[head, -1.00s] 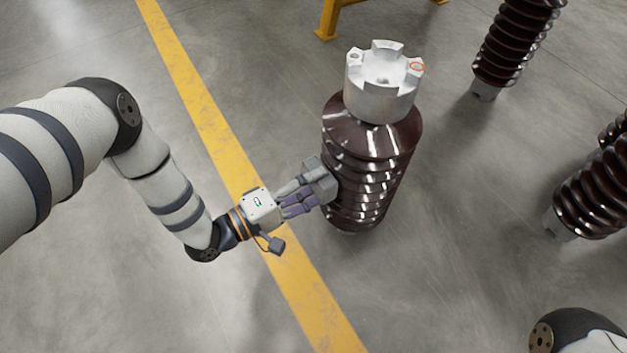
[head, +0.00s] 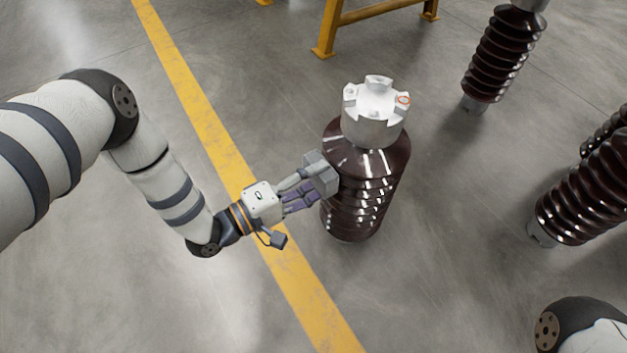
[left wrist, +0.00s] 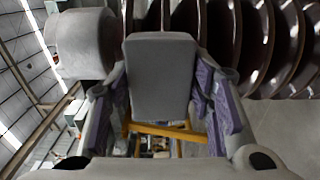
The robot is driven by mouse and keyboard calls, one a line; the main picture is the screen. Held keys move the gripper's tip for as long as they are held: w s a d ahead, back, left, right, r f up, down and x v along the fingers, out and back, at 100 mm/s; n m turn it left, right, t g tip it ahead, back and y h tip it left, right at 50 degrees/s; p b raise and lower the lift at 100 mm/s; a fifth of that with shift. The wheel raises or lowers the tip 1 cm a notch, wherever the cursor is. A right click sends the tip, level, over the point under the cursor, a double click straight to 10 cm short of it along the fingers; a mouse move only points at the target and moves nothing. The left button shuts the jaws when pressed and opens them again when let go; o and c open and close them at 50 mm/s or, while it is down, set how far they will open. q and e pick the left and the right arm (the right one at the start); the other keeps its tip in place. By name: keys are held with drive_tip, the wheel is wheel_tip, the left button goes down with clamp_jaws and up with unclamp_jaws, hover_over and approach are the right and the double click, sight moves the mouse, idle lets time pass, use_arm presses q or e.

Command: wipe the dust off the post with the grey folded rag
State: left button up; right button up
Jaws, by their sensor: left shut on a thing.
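The post (head: 366,196) is a dark brown, glossy ribbed insulator with a pale metal cap (head: 371,128) on top, standing upright on the floor. My left gripper (head: 314,184) is at the post's left side, shut on the grey folded rag (head: 321,172). In the left wrist view the rag (left wrist: 160,78) sits between the two purple-padded fingers, with the post's ribs (left wrist: 245,45) behind it. The rag looks close against the ribs; whether it touches cannot be told. I cannot make out dust on the post. My right gripper is not in view.
More ribbed posts stand at the back right (head: 503,55) and right (head: 588,200). A yellow frame (head: 330,30) stands behind the post. A yellow line (head: 215,120) crosses the grey floor. The floor in front of the post is clear.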

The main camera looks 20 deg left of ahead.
use_arm(q)
wheel_tip(320, 180, up, 3)
drive_tip(key=shift+w+f+p, duration=0.1)
drive_tip(key=shift+f+p, duration=0.1)
drive_tip(key=shift+p, duration=0.35)
wheel_tip(320, 180, down, 4)
drive_tip(key=shift+r+b, duration=0.1)
drive_tip(key=shift+b, duration=1.15)
drive_tip(key=shift+f+b, duration=2.7)
drive_tip(key=shift+f, duration=0.9)
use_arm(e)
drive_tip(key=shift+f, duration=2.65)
use_arm(q)
wheel_tip(320, 180, up, 8)
drive_tip(key=p, duration=0.5)
drive_tip(key=shift+f, duration=0.25)
drive_tip(key=shift+r+p, duration=1.45)
drive_tip(key=shift+r, duration=0.35)
drive_tip(key=p+v, duration=0.1)
drive_tip(key=v, duration=0.5)
drive_tip(key=shift+f, duration=0.2)
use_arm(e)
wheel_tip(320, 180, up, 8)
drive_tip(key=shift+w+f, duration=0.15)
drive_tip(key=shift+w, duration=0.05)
